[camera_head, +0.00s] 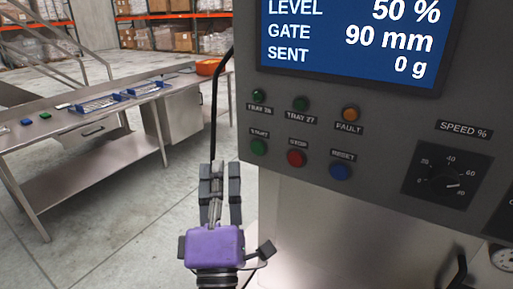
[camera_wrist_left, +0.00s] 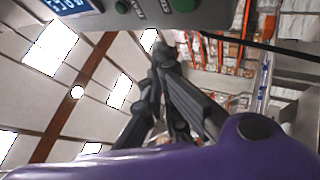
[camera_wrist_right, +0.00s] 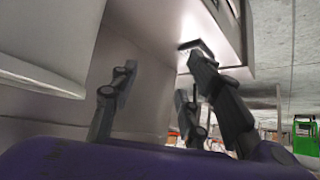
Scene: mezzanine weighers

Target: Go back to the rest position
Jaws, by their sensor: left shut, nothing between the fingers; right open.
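My left gripper (camera_head: 220,172), with a purple body, points up just left of the control panel's lower left edge in the head view. Its dark fingers are together with nothing between them. They also show closed in the left wrist view (camera_wrist_left: 165,58), below the panel's edge. My right gripper (camera_wrist_right: 165,72) shows in the right wrist view with its dark fingers apart and empty, in front of a pale metal surface. I cannot make it out clearly in the head view.
The grey control panel (camera_head: 395,125) fills the right, with a screen (camera_head: 350,38), start button (camera_head: 259,147), stop button (camera_head: 296,158), reset button (camera_head: 341,172) and speed dial (camera_head: 446,182). A steel table (camera_head: 60,125) with blue trays stands left. Floor between is clear.

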